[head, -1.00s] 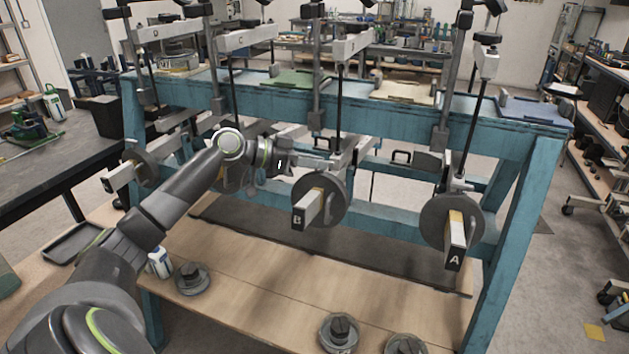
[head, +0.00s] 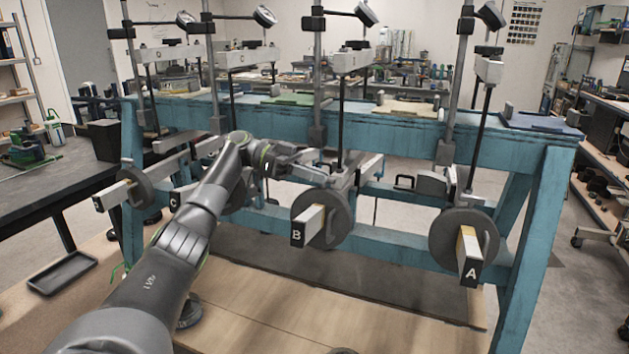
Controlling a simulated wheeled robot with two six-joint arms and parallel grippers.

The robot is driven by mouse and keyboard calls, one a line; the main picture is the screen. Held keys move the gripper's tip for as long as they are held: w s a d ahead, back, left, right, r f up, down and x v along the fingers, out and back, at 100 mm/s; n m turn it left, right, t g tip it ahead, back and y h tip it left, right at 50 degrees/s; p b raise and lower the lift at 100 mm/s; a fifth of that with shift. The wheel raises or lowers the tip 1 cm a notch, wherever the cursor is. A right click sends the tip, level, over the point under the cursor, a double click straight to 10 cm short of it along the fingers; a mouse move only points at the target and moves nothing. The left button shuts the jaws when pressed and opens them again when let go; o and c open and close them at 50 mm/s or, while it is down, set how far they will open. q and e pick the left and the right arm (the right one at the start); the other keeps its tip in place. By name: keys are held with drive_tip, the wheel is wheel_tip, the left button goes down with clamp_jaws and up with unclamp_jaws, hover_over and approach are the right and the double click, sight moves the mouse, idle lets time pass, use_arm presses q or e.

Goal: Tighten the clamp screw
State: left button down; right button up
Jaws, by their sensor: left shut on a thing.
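My left gripper (head: 318,176) is at lever B, just behind and left of its round grey disc weight (head: 338,222). It is shut on a small part at the lever, which I take to be the clamp screw; the fingers and the dark surroundings largely hide it. The lever's pale bar (head: 312,222) ends in a black plate marked B. A thin black rod (head: 341,125) runs up from the lever to a light grey crosspiece (head: 345,62). My right gripper is not in view.
Lever A (head: 468,255) with its disc stands to the right on the blue frame (head: 390,140). Further levers and discs stand left, close to my arm. Below is a wooden shelf (head: 265,305) with a dark mat (head: 340,280). A black tray (head: 62,273) lies at the left.

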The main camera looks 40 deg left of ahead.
use_arm(q)
drive_tip(key=shift+m+g, duration=0.4)
drive_tip(key=shift+g, duration=0.1)
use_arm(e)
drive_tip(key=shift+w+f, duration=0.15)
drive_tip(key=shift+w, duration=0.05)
use_arm(q)
drive_tip(key=c, duration=1.4)
unclamp_jaws()
drive_tip(key=shift+c, duration=0.2)
wheel_tip(320, 180, up, 8)
drive_tip(key=shift+r+b, duration=0.2)
drive_tip(key=shift+b, duration=0.15)
drive_tip(key=shift+r, duration=0.75)
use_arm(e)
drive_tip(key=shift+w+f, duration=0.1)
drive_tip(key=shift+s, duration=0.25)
